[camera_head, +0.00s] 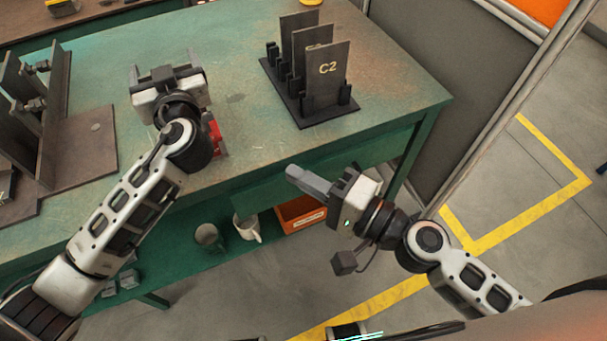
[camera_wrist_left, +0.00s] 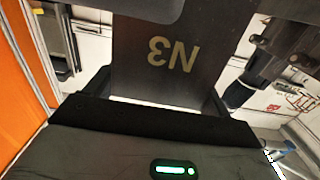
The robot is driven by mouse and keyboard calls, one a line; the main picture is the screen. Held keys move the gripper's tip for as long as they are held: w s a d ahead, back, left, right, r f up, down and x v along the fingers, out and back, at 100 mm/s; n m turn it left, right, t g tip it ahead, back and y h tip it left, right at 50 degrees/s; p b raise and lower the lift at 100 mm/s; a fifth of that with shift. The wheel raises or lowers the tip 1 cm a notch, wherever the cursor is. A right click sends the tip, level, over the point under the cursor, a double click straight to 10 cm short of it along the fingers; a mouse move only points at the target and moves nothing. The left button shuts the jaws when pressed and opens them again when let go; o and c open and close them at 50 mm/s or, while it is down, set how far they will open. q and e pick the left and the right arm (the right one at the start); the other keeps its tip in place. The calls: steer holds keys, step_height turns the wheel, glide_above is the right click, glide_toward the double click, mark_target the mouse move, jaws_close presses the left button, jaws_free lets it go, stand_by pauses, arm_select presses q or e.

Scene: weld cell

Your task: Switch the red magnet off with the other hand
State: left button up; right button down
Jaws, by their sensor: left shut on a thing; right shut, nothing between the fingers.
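A red object (camera_head: 217,134), likely the red magnet, shows at the table's front edge in the head view. My left wrist hides most of it, and its switch cannot be made out. My left gripper (camera_head: 166,77) is above the table, shut on a dark plate. In the left wrist view this plate (camera_wrist_left: 155,65) fills the space before the gripper and reads N3 upside down. My right gripper (camera_head: 310,182) is shut and empty, in front of the table's front edge, to the right of the red object and apart from it.
A black rack (camera_head: 318,120) with upright dark plates, one marked C2 (camera_head: 327,70), stands at the back right of the green table (camera_head: 400,95). Dark upright fixtures (camera_head: 45,130) stand at the left. Mugs (camera_head: 247,228) and an orange bin (camera_head: 300,214) sit on the lower shelf.

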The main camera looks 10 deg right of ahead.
arm_select(q)
steer(key=shift+w+a+r+p, duration=0.1)
steer(key=shift+w+r+p, duration=0.15)
steer(key=shift+r, duration=0.45)
steer(key=shift+w+r+p, duration=0.1)
steer(key=shift+r+p, duration=0.2)
steer(key=shift+r, duration=0.35)
steer(key=shift+w+a+r+p, duration=0.1)
steer(key=shift+w+r+p, duration=0.15)
steer(key=shift+r, duration=0.45)
